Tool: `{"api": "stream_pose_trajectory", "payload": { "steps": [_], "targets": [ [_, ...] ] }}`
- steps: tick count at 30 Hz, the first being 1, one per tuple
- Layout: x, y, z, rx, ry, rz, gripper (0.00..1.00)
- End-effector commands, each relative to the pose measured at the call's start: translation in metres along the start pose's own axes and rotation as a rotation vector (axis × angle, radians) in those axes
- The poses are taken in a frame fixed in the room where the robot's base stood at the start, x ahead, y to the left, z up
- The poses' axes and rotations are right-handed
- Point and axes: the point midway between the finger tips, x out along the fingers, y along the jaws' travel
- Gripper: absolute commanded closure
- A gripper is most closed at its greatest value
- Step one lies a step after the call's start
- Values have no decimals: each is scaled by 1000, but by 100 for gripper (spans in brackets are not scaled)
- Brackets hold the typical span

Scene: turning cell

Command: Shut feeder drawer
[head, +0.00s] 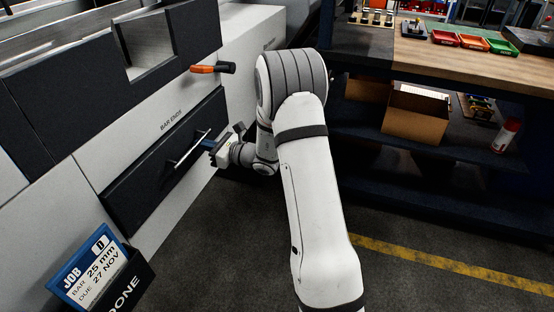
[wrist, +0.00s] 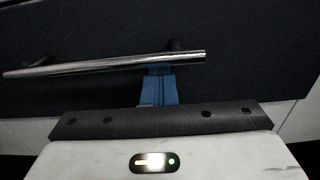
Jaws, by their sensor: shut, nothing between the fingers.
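The feeder drawer (head: 137,188) is the dark front marked "BAR ENDS" on the white machine, left of centre in the head view. Its dark face also fills the upper wrist view (wrist: 240,75). It looks close to flush with the machine; I cannot tell if a small gap remains. A shiny bar handle (head: 188,152) runs along it and crosses the wrist view (wrist: 90,66). My gripper (head: 209,144) is at the handle's right end. Its blue fingers (wrist: 159,77) are shut and empty, pointing at the drawer face, with tips at the bar. Contact is unclear.
An orange-tipped handle (head: 203,69) sticks out above the drawer. A blue job card holder (head: 88,265) stands at lower left. A workbench (head: 470,70) with small bins and a shelf with a cardboard box (head: 413,116) stand at right. The floor between is clear.

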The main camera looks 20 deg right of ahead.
Motion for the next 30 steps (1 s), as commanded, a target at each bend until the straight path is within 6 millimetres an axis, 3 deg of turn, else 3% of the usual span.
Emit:
{"api": "stream_pose_trajectory", "payload": {
  "steps": [2,7,21,30],
  "targets": [
    [4,-2,8,-11,-14,0,100],
    [-11,-4,8,-10,-14,-2,100],
    [-111,-5,4,-2,-7,1,100],
    [-135,-4,3,-2,-6,6,100]
  ]
}}
